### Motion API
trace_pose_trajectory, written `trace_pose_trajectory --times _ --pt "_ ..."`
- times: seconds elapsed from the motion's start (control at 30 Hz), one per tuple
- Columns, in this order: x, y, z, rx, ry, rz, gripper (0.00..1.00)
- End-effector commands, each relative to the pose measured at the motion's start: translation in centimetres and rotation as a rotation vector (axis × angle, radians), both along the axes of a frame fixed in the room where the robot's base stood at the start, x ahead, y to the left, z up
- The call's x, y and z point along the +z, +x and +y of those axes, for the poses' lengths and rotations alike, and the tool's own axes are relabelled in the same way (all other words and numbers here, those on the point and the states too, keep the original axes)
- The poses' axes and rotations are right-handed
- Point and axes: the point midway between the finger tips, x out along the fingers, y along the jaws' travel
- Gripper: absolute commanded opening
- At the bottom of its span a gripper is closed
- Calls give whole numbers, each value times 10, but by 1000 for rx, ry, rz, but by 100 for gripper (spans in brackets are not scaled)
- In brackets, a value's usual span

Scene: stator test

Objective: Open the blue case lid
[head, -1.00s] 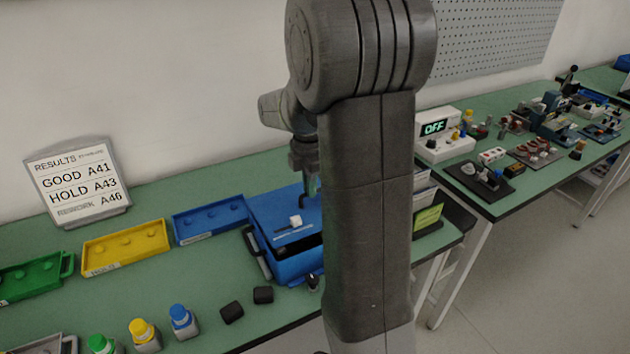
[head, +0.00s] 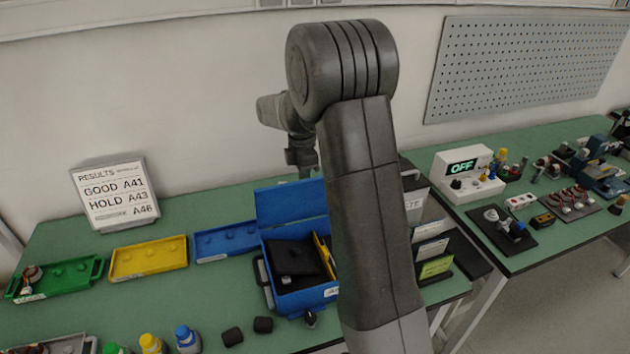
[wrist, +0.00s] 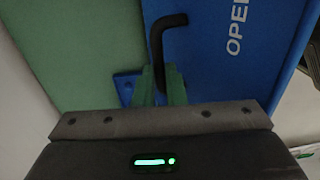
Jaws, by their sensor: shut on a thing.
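The blue case (head: 306,299) stands on the green bench. Its blue lid (head: 288,204) is raised and stands about upright at the back, so the inside shows. Inside are a black insert (head: 290,257) and a yellow piece (head: 323,252). My gripper (head: 305,172) is at the top edge of the lid, its fingertips partly hidden. In the wrist view my gripper (wrist: 160,85) is shut on a black bent handle (wrist: 167,22) beside the blue lid surface (wrist: 220,60) with white lettering.
Blue (head: 225,243), yellow (head: 148,260) and green (head: 55,280) trays lie left of the case. Two small black blocks (head: 248,331) and several capped bottles (head: 187,340) are in front. A rack with cards (head: 433,250) stands at the right, partly behind my arm.

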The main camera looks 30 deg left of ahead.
Motion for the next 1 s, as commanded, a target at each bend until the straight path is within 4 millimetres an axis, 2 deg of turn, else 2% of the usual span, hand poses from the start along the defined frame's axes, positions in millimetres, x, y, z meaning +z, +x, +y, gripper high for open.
trace_pose_trajectory --times 0.5,1.0 --pt "-17 33 39 1 -263 240 0" --pt "-29 47 55 2 -395 359 0"
